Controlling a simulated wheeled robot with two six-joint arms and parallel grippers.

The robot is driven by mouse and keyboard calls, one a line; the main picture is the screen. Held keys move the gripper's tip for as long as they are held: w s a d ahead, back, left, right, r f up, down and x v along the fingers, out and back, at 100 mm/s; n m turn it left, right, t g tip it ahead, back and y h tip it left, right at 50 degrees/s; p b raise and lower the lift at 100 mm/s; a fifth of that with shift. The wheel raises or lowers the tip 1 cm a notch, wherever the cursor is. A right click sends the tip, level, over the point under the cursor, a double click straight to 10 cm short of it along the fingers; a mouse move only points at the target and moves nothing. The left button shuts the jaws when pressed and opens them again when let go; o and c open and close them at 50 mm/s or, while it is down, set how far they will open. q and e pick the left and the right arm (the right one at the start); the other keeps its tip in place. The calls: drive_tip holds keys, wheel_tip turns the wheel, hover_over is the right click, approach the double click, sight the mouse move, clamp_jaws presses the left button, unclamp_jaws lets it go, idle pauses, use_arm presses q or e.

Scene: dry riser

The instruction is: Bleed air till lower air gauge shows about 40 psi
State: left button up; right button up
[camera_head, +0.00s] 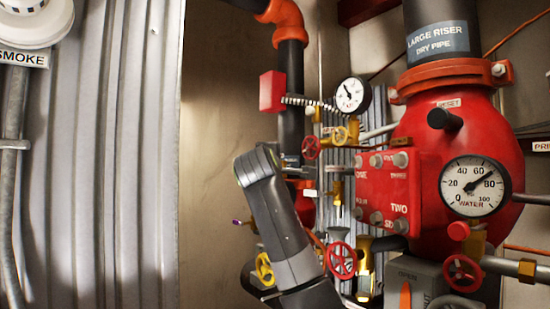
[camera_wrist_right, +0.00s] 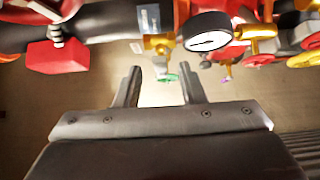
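The upper round gauge (camera_head: 352,95) has a white face. Its needle points up and left, and its numbers are too small to read. A gauge is also seen edge-on in the right wrist view (camera_wrist_right: 208,40). The lower gauge (camera_head: 474,187) is marked WATER, with its needle between 60 and 80. My left gripper is not in view.
The red riser body (camera_head: 470,130) fills the right side. A red box (camera_head: 271,92) sits beside the black pipe (camera_head: 291,110). A larger red handwheel (camera_head: 341,260) and a yellow one (camera_head: 265,270) flank my arm. Bare wall (camera_head: 225,120) lies left of the piping.

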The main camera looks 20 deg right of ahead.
drive_tip(key=p+x, duration=0.1)
drive_tip(key=x, duration=0.1)
drive_tip(key=shift+w+d, duration=0.15)
drive_tip(key=shift+w, duration=0.2)
